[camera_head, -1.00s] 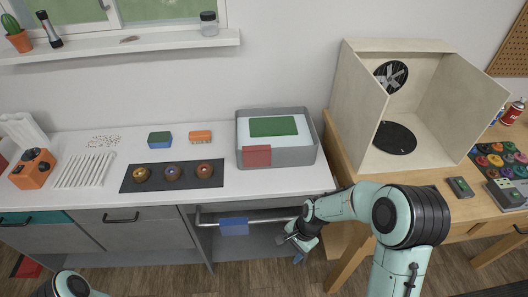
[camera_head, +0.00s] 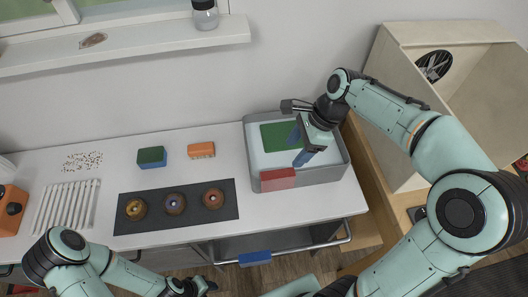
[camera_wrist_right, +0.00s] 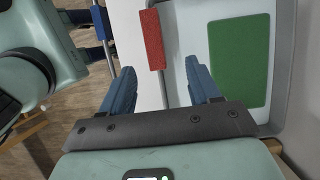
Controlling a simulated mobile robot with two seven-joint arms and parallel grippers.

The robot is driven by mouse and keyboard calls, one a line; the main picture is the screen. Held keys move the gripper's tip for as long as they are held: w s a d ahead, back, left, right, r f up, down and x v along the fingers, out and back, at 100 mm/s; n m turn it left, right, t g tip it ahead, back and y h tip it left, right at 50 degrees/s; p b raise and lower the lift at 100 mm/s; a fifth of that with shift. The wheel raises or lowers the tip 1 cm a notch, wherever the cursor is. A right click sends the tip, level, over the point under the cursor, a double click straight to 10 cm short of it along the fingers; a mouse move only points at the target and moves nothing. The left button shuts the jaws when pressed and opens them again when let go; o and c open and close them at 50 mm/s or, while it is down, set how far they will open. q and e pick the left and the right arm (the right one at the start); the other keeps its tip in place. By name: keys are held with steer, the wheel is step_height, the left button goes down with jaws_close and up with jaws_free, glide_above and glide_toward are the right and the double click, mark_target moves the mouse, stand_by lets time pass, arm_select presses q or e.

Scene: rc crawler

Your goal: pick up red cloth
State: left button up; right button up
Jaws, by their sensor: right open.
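The red cloth (camera_head: 278,179) hangs over the front rim of the grey tub (camera_head: 333,174), near its left corner. It also shows in the right wrist view (camera_wrist_right: 153,40), just ahead of the fingertips and between their lines. My right gripper (camera_head: 300,146) is open and empty above the tub, to the right of and behind the cloth in the head view. Its blue fingers are apart in the right wrist view (camera_wrist_right: 160,66). My left gripper (camera_head: 205,286) is low at the bottom edge of the head view; its fingers show apart in the right wrist view (camera_wrist_right: 85,35).
A green cloth (camera_head: 275,137) lies in the tub. A blue cloth (camera_head: 255,257) hangs on the rail below the counter. A dark mat (camera_head: 155,225) with three round items, a green-blue sponge (camera_head: 152,156) and an orange brush (camera_head: 201,149) are left. A box booth (camera_head: 400,75) stands right.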

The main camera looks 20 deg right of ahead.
mark_target(279, 173)
steer(key=x, duration=0.4)
steer(key=b+x, duration=0.1)
steer(key=x, duration=0.2)
steer(key=shift+s, duration=0.35)
steer(key=shift+w+a+f, duration=0.15)
steer(key=shift+a+f, duration=0.1)
steer(key=shift+f, duration=0.2)
steer(key=x, duration=0.4)
steer(key=shift+s+a, duration=0.25)
steer(key=shift+a, duration=0.1)
arm_select(q)
steer(key=shift+s+f, duration=0.95)
steer(key=shift+f, duration=0.05)
arm_select(e)
steer(key=shift+w+a+f, duration=0.1)
steer(key=shift+a+f, duration=0.05)
steer(key=shift+f, duration=0.3)
steer(key=shift+f, duration=0.2)
steer(key=c, duration=1)
